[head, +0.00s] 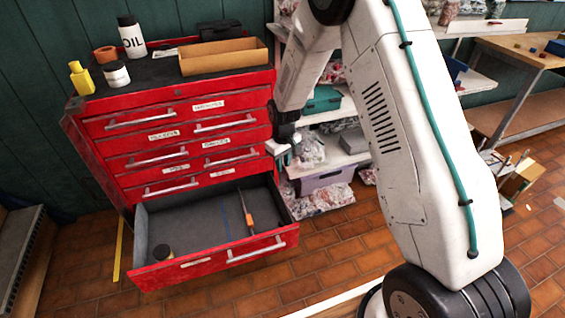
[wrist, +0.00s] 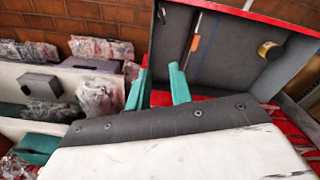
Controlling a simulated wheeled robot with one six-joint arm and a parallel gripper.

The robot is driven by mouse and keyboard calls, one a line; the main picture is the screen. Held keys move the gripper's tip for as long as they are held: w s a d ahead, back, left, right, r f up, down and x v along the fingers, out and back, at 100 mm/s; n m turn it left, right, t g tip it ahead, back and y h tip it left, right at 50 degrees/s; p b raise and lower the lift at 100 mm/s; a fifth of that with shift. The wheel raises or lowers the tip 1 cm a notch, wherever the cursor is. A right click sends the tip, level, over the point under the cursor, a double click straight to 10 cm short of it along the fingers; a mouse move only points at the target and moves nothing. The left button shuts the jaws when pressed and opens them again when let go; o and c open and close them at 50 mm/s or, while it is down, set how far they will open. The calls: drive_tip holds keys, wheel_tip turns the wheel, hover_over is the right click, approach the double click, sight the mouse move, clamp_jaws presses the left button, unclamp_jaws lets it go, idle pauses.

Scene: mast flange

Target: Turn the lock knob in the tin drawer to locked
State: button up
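A red tool cabinet (head: 70,125) has its lowest drawer (head: 170,277) pulled wide open; the drawer also shows in the wrist view (wrist: 228,62). Inside lie an orange-handled tool (head: 246,212) and a small dark round container (head: 163,252), whose yellowish face shows in the wrist view (wrist: 268,50). I cannot make out a lock knob or its setting, and the drawer labels are too small to read. My gripper (head: 279,146) is at the cabinet's right front edge, above the open drawer. In the wrist view its teal fingers (wrist: 158,82) are apart with nothing held between them.
An oil bottle (head: 131,37), a white jar (head: 116,73), a yellow bottle (head: 81,77) and a cardboard tray (head: 222,58) stand on the cabinet. Shelves (head: 340,160) with bagged goods stand close right of my gripper. The brick floor before the drawer is clear.

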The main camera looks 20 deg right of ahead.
drive_tip(key=n, duration=0.1)
hover_over(282, 224)
wheel_tip(282, 224, down, 26)
drive_tip(key=shift+w+f, duration=0.1)
wheel_tip(282, 224, down, 8)
drive_tip(key=shift+d+r, duration=0.1)
drive_tip(key=shift+r, duration=0.15)
drive_tip(key=shift+c, duration=0.3)
clamp_jaws()
